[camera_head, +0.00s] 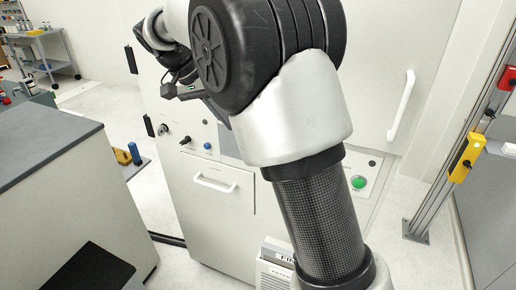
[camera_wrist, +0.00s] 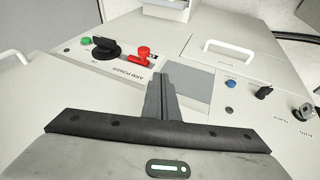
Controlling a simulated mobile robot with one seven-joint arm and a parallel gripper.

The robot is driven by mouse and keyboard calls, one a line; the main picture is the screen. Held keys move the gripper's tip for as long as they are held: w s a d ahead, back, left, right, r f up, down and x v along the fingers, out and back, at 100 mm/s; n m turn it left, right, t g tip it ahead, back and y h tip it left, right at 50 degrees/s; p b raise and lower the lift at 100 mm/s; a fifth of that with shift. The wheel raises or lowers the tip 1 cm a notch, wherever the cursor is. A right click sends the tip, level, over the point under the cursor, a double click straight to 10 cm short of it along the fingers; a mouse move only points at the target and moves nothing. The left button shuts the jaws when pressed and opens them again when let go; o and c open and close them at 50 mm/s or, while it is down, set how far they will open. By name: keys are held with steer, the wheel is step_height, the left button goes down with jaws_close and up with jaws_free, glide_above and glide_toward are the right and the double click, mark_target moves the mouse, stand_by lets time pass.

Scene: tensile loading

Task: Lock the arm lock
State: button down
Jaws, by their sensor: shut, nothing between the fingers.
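In the wrist view a sloped light-grey panel carries a black rotary switch (camera_wrist: 101,46) beside lettering that reads ARM POWER. A red knob-like part (camera_wrist: 142,54) stands just right of the switch, by a red strip. No label reading arm lock is legible, so I cannot tell which part it is. My gripper (camera_wrist: 162,78) points at the panel with its dark fingers together and empty. Its tips appear just below and right of the red part; I see no contact. In the head view my arm hides the fingers and much of the panel.
A green button (camera_wrist: 85,41) is left of the switch. A blue button (camera_wrist: 230,83), a black knob (camera_wrist: 264,92) and a key-like switch (camera_wrist: 302,113) are to the right. A white handle (camera_head: 215,184) is on the cabinet front. A grey-topped bench (camera_head: 45,140) stands at left.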

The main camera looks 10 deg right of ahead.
steer(key=s+d+b+x, duration=0.1)
steer(key=s+x, duration=0.1)
steer(key=x, duration=1.1)
steer(key=shift+d+r, duration=0.25)
steer(key=shift+r, duration=0.1)
steer(key=shift+s, duration=0.1)
steer(key=s+d+b, duration=0.1)
steer(key=s+d, duration=0.1)
steer(key=d, duration=0.1)
steer(key=shift+s+d+b, duration=0.2)
steer(key=shift+b, duration=0.2)
